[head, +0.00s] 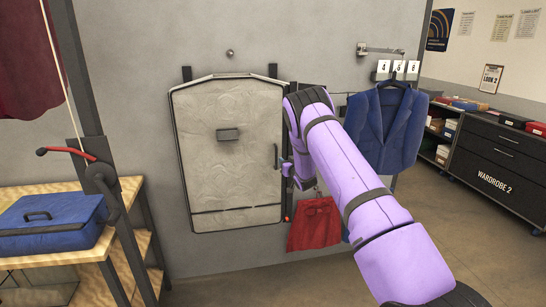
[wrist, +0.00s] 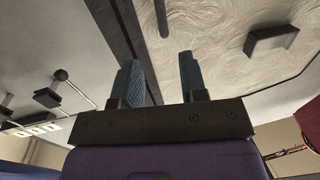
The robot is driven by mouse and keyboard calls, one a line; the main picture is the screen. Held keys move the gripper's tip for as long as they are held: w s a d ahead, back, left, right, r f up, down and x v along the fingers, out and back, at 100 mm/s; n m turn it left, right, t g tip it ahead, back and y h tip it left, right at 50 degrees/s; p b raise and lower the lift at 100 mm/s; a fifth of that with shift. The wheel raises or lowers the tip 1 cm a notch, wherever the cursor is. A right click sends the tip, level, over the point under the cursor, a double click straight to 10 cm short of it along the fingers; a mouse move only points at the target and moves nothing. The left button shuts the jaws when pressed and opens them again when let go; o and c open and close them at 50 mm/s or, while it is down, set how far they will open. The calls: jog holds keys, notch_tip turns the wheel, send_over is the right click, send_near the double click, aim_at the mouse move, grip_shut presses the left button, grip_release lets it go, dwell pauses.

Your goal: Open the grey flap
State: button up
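The grey flap (head: 225,175) is a tall panel with a dark frame and swirled texture, set upright against the wall in the head view. It looks shut. A dark block (head: 228,134) sits at its middle, and a slim dark upright handle (head: 276,156) is near its right edge. My gripper (wrist: 158,78) is open and empty in the wrist view, its two blue-grey fingers apart. The handle (wrist: 163,18) shows beyond the fingertips, seemingly not between them. In the head view my arm partly hides the flap's right side and most of my gripper.
A blue jacket (head: 386,125) hangs from a wall rail right of the flap, and a red garment (head: 314,224) hangs below my arm. A wooden bench (head: 130,187) with a blue case (head: 50,226) stands at left. Floor shows clear at lower right.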

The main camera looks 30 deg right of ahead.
notch_tip(320, 180, down, 2)
send_over(276, 167)
jog(key=shift+w+d+f+n+y, duration=0.15)
jog(key=shift+w+d+n+y, duration=0.05)
jog(key=shift+w+n+y, duration=0.1)
dwell(0.4)
jog(key=shift+c, duration=0.4)
grip_shut()
